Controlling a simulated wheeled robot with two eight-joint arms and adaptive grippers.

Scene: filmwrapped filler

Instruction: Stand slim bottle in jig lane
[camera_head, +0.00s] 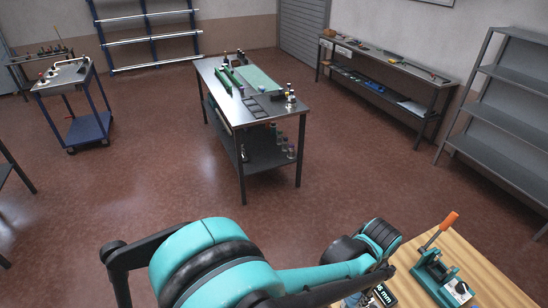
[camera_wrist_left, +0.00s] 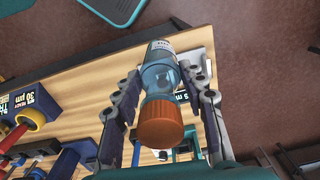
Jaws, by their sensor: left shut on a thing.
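The slim bottle (camera_wrist_left: 161,75) is clear bluish with an orange cap (camera_wrist_left: 160,124) and a pale label, in the left wrist view. My left gripper (camera_wrist_left: 163,82) is shut on it, one finger on each side. The cap points towards the camera, and the bottle's far end is over or near a pale grey block (camera_wrist_left: 197,62). I cannot tell whether it touches that block, or whether that is the jig. In the head view my teal arm crosses the bottom, and a black "16 mm" label (camera_head: 384,292) shows beside it. The bottle is hidden there. My right gripper is out of view.
A wooden bench (camera_head: 462,270) at the lower right carries a green press with an orange lever (camera_head: 440,232). In the wrist view, blue holders with red and yellow parts (camera_wrist_left: 30,115) stand at the left. A steel table (camera_head: 250,95) stands farther off, with open floor around it.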

